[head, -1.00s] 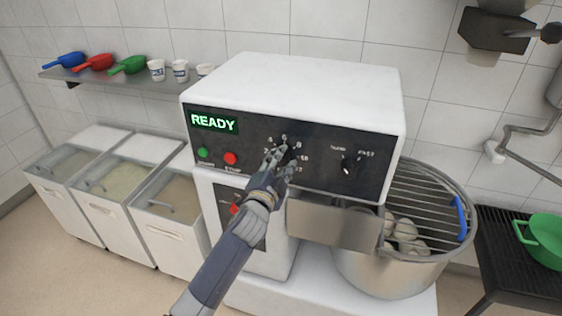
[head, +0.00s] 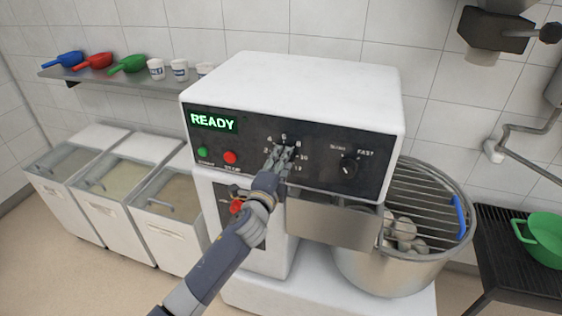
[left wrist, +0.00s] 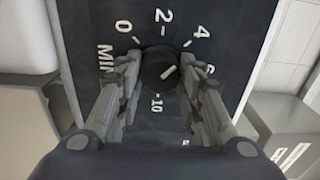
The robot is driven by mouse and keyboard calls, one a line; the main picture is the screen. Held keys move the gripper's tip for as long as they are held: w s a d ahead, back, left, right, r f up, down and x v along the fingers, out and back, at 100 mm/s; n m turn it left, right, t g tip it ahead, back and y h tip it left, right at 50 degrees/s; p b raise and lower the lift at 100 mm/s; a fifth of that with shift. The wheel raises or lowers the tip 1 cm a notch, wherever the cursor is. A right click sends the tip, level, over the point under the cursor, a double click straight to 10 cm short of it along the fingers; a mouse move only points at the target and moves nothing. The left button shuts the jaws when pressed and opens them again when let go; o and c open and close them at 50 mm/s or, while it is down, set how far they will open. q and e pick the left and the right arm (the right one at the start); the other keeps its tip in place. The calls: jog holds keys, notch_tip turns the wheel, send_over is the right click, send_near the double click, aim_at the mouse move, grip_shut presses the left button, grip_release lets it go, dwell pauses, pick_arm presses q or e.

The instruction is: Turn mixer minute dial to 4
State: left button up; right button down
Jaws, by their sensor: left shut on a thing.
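The mixer minute dial (left wrist: 158,67) is a black round knob on the dark control panel, ringed by white numbers. In the left wrist view its white mark slants up and to the right, roughly toward the 4. My left gripper (head: 283,153) is at this dial in the head view and hides it. In the left wrist view the fingers of my left gripper (left wrist: 160,78) sit on either side of the knob and are shut on it. My right gripper is not in view.
A second dial (head: 348,167) for speed is to the right on the panel. Green (head: 202,152) and red (head: 230,157) buttons are to the left, under a READY display (head: 213,121). The mixer bowl (head: 390,275) with its wire guard stands at the right.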

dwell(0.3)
pick_arm(q)
jog(key=o, duration=1.1)
jog(key=shift+c, duration=0.2)
jog(key=shift+s, duration=0.1)
jog(key=v, duration=1.2)
